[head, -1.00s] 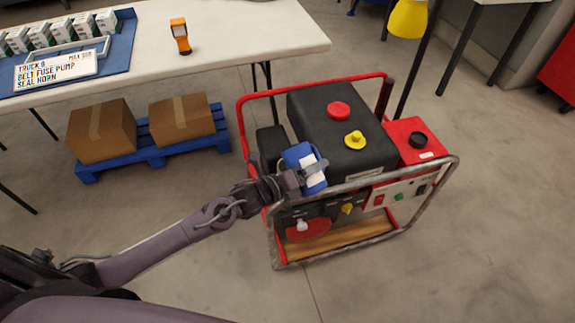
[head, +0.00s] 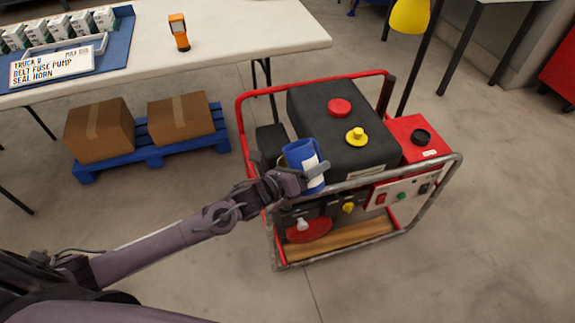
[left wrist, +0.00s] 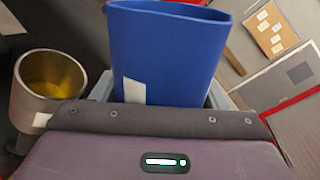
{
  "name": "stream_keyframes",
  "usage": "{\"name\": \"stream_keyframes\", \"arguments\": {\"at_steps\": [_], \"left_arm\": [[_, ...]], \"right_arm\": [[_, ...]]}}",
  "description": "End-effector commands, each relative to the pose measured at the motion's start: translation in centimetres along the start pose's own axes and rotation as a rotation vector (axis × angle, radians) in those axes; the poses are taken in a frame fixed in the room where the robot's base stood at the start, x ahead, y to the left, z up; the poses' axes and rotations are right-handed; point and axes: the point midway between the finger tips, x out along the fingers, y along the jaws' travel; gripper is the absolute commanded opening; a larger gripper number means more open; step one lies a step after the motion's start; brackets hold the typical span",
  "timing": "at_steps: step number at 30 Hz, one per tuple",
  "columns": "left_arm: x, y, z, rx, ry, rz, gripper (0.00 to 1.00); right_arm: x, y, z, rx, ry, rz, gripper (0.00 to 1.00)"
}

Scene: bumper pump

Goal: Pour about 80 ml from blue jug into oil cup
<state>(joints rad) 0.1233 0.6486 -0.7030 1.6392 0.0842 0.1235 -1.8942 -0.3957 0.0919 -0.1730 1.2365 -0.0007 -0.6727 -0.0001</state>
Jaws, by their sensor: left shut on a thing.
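The blue jug (head: 302,155) with a white label is held at the near left side of the generator. My left gripper (head: 312,178) is shut on it. The jug looks close to upright in the head view, with its open mouth up. In the left wrist view the jug (left wrist: 168,50) fills the middle, above the gripper body. A metal cup (left wrist: 28,100) with yellow liquid in it, seemingly the oil cup, stands left of the jug in that view, apart from it. I cannot make the cup out clearly in the head view. My right gripper is not in view.
The generator (head: 335,120) has a red tube frame, a black tank, a red cap (head: 340,107) and a yellow cap (head: 356,137). A white table (head: 240,35) with an orange device (head: 179,32) stands behind. Boxes sit on a blue pallet (head: 150,155). Floor at right is clear.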

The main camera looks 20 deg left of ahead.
Motion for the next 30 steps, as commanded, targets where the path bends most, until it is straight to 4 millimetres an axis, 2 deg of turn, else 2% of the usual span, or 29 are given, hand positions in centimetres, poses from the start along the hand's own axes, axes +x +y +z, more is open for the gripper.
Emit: {"name": "stream_keyframes", "arguments": {"at_steps": [6,15,21,30], "left_arm": [[-0.1,-0.9,-0.9,0.25,-0.038,-0.006,0.37],[-0.2,-1.4,-1.9,0.511,-0.076,-0.009,0.37],[-0.2,-1.5,-2.2,0.61,-0.091,-0.01,0.37],[-0.2,-1.6,-2.2,0.657,-0.099,-0.009,0.37]], "right_arm": [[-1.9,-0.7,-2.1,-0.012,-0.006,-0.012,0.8],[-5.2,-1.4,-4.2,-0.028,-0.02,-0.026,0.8],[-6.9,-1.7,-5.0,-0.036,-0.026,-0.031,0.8],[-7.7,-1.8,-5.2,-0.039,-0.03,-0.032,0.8]]}}
